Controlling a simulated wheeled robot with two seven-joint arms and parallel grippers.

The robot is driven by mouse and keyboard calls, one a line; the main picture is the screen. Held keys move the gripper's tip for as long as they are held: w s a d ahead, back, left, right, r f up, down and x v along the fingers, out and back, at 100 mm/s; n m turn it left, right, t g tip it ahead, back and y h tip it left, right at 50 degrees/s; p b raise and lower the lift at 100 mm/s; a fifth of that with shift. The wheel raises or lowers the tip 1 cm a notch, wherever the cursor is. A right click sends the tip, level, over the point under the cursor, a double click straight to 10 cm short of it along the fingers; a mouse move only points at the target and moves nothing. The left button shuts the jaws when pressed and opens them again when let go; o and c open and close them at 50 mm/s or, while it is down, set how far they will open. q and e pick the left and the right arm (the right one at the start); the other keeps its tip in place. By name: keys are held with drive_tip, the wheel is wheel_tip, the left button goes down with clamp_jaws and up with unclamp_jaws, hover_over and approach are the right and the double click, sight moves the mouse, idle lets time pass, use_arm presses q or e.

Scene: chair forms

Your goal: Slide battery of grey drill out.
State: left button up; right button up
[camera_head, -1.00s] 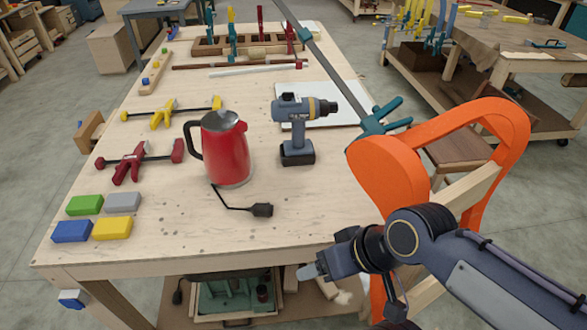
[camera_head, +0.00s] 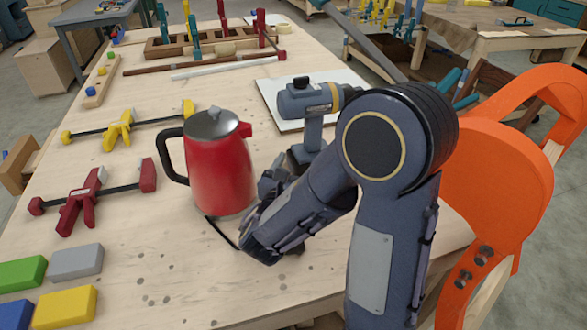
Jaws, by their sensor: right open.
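The grey drill (camera_head: 310,103) stands upright on the table beyond my right arm, its chuck pointing right. Its dark battery (camera_head: 299,154) is at the foot of the handle and is partly hidden by my right gripper and forearm. My right gripper (camera_head: 273,182) is open, low over the table, just in front of the battery and to the right of the red kettle. Whether it touches the battery cannot be told. My left gripper is not in view.
The red kettle (camera_head: 218,165) stands close to the left of my right gripper. An orange chair form (camera_head: 500,180) is at the right. Clamps and coloured blocks lie on the left. The front middle of the table (camera_head: 190,270) is clear.

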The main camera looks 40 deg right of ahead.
sight(311, 139)
drive_tip(key=b+x, duration=0.1)
drive_tip(key=x, duration=1)
drive_tip(key=shift+w+d, duration=0.2)
drive_tip(key=shift+d, duration=0.15)
drive_tip(key=c, duration=1.1)
